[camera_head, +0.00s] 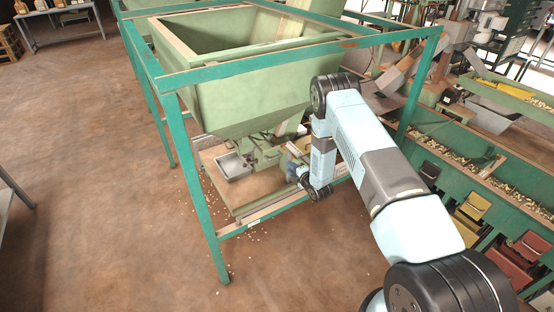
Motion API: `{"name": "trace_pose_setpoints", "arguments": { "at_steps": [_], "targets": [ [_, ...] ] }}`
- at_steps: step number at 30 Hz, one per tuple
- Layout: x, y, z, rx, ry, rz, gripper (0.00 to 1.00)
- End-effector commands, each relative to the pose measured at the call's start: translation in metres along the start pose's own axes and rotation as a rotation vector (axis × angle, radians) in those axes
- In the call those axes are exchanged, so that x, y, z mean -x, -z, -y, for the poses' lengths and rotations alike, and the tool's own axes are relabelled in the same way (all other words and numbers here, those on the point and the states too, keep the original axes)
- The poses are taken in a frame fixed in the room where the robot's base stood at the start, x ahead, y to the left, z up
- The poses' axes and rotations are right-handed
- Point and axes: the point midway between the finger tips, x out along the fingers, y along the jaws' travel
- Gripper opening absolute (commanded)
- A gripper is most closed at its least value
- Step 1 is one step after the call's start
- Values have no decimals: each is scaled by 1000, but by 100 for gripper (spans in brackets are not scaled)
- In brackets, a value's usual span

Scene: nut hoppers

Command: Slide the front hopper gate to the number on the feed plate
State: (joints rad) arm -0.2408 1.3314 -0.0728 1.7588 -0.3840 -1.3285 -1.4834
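The front hopper (250,85) is a pale green open-topped bin held in a green steel frame. Its narrow lower end and outlet parts (262,152) sit above a wooden shelf. The gate and the numbered feed plate are too small or hidden to make out, and I can read no number. My gripper (294,173) is low beside the outlet, on its right side, at the end of my pale blue and grey arm. The fingers are small and partly hidden by my wrist, so I cannot tell whether they touch anything or are open.
A metal tray (234,166) sits on the wooden shelf (258,190) left of the outlet. The green frame legs (203,215) stand close around it. A green sorting bench (500,180) with nuts and coloured bins is at right. Brown floor at left is mostly clear, with scattered nuts.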

Motion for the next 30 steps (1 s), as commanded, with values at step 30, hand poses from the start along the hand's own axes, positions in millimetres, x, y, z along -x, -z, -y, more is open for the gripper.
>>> {"name": "trace_pose_setpoints", "arguments": {
  "at_steps": [30],
  "targets": [
    [-131, 3, 4, 6, -4, -5, 30]
  ]
}}
